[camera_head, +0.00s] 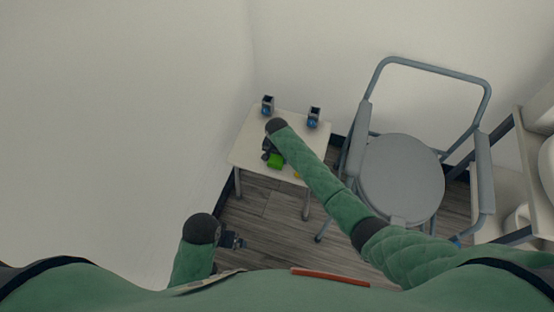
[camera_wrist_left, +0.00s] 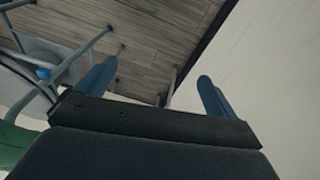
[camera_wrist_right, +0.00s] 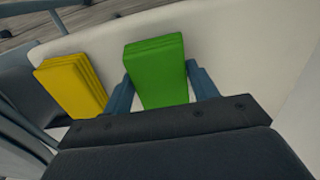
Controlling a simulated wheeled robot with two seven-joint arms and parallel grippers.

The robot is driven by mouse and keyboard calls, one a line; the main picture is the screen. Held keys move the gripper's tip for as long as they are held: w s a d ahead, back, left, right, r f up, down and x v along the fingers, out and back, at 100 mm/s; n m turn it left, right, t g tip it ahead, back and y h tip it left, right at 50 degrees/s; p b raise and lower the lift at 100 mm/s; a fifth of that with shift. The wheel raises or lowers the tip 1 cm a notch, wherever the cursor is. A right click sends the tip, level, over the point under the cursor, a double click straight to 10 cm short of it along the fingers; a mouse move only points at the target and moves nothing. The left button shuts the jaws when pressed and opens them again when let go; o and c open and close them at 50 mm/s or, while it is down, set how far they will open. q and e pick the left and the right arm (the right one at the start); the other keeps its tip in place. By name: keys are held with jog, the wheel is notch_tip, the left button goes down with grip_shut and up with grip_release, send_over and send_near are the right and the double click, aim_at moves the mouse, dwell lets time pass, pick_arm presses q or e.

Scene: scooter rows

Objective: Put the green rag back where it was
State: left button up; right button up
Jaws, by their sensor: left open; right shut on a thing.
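The green rag (camera_head: 275,161) is a folded stack, seen at the small white table (camera_head: 246,153). My right gripper (camera_head: 266,150) is shut on it; in the right wrist view the green rag (camera_wrist_right: 158,65) sits between the two fingers (camera_wrist_right: 160,88). I cannot tell whether the rag touches the tabletop. A folded yellow rag (camera_wrist_right: 72,84) lies beside it to the left in that view, mostly hidden by my arm in the head view (camera_head: 296,175). My left gripper (camera_head: 238,241) is open and empty, low over the floor, away from the table; its fingers (camera_wrist_left: 160,85) hold nothing.
Two small dark-and-blue items (camera_head: 267,106) (camera_head: 314,117) stand at the table's back edge. A grey commode chair (camera_head: 400,178) is right of the table, with a shelf unit (camera_head: 508,185) beyond it. White walls close off the back and left.

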pick_arm(q)
jog(key=shift+s+a+r, duration=0.1)
jog(key=shift+s+r, duration=0.15)
jog(key=shift+r, duration=0.65)
jog(key=shift+s+r, duration=0.2)
jog(key=shift+r, duration=0.65)
pick_arm(e)
jog(key=shift+f, duration=0.35)
jog(key=shift+f, duration=0.1)
jog(key=o, duration=0.9)
jog(key=shift+f, duration=0.1)
jog(key=shift+o, duration=0.2)
